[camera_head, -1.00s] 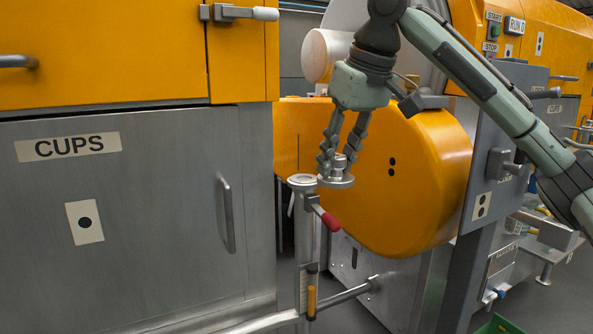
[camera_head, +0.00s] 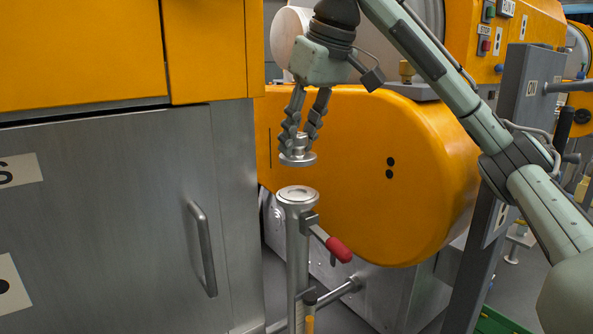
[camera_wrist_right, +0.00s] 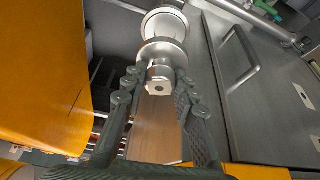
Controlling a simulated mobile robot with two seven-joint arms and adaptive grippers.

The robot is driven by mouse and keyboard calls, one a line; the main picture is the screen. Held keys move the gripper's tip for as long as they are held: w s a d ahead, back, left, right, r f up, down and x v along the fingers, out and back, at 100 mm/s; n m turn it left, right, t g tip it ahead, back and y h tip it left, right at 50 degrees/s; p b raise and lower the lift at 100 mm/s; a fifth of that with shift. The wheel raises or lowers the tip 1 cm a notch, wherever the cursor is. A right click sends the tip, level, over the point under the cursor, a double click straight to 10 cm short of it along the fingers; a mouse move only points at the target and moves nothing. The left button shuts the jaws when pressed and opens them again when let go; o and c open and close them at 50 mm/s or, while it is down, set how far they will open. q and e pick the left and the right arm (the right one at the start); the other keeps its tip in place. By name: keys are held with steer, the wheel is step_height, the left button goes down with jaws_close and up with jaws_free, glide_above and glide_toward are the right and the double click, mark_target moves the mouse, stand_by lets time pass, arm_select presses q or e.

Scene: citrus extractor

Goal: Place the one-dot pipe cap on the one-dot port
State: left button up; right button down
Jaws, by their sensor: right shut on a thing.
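My right gripper (camera_head: 297,137) is shut on the knob of a round metal pipe cap (camera_head: 297,158), which hangs level with its flange down. The wrist view shows the cap (camera_wrist_right: 162,50) between the fingers (camera_wrist_right: 158,85), with one dark dot on the end of its knob. The open top of an upright metal pipe, the port (camera_head: 297,194), is just below the cap with a small gap between them. In the wrist view the port's white-looking rim (camera_wrist_right: 165,24) shows beyond the cap, partly covered. My left gripper is not in view.
A red-handled valve lever (camera_head: 338,249) sticks out right of the pipe. The steel cabinet (camera_head: 120,215) with a door handle (camera_head: 203,248) and a one-dot label (camera_head: 10,287) stands left. A rounded orange housing (camera_head: 420,180) with two dots is close behind on the right.

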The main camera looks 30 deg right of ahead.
mark_target(302, 156)
steer(key=shift+f, duration=2.75)
steer(key=shift+f, duration=0.15)
steer(key=c, duration=1.2)
jaws_free()
steer(key=v, duration=1.2)
